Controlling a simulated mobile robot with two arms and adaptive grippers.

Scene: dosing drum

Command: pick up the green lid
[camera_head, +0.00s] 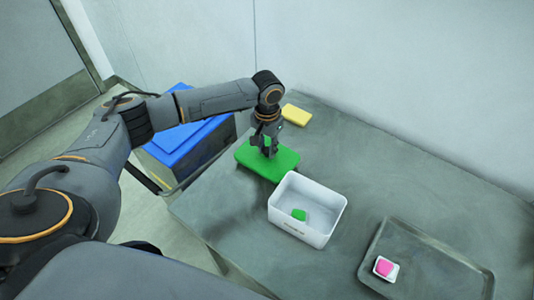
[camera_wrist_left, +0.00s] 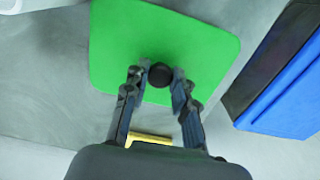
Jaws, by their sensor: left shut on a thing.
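The green lid (camera_head: 257,166) is a flat rectangle over the left part of the grey table, just behind the white bin. In the left wrist view the green lid (camera_wrist_left: 165,45) fills the upper middle, with a dark round knob (camera_wrist_left: 160,75) on it. My left gripper (camera_head: 266,150) reaches down onto the lid from above. In the left wrist view its two fingers (camera_wrist_left: 158,80) stand on both sides of the knob and are shut on it. I cannot tell whether the lid rests on the table or is slightly above it. My right gripper is not in view.
A white bin (camera_head: 325,220) holding a green piece (camera_head: 299,215) stands right in front of the lid. A yellow block (camera_head: 296,115) lies behind. A metal tray (camera_head: 430,264) with a pink item (camera_head: 384,267) is at right. A blue-lidded box (camera_head: 185,145) stands left of the table.

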